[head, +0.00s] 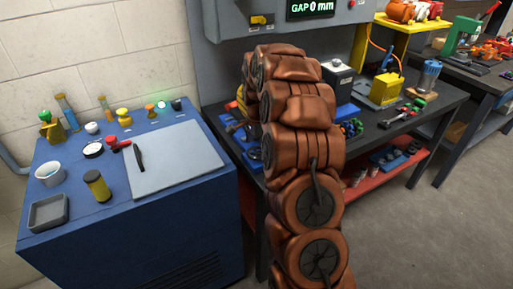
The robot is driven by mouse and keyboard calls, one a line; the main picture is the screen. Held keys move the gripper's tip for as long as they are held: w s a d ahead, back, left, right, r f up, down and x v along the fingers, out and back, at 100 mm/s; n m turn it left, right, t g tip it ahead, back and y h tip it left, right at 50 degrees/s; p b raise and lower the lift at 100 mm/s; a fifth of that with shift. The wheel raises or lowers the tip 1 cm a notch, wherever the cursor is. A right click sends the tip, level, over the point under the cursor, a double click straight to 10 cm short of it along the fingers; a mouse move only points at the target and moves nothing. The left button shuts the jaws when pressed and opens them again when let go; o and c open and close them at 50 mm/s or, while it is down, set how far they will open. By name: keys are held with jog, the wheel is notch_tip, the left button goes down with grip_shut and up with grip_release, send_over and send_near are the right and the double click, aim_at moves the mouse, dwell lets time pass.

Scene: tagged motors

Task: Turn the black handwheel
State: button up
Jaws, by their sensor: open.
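I cannot make out a black handwheel for certain. A small round piece with a dark rim and pale face (93,150) lies on the blue cabinet at the left, too small to identify. My copper-coloured arm rises through the middle of the head view and bends away over the dark workbench (425,118). It covers part of the bench and whatever stands behind it. My gripper is not visible in this view; the arm hides its end.
Yellow and blue parts show left of my arm. A yellow device (384,88) stands on the bench; floor is clear at right.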

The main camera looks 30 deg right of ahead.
jog(key=shift+c, duration=0.3)
jog(key=c, duration=1.1)
jog(key=shift+o, duration=0.2)
jog(key=shift+f+n+b, duration=0.1)
jog(key=shift+n+b, duration=0.2)
jog(key=shift+b, duration=0.05)
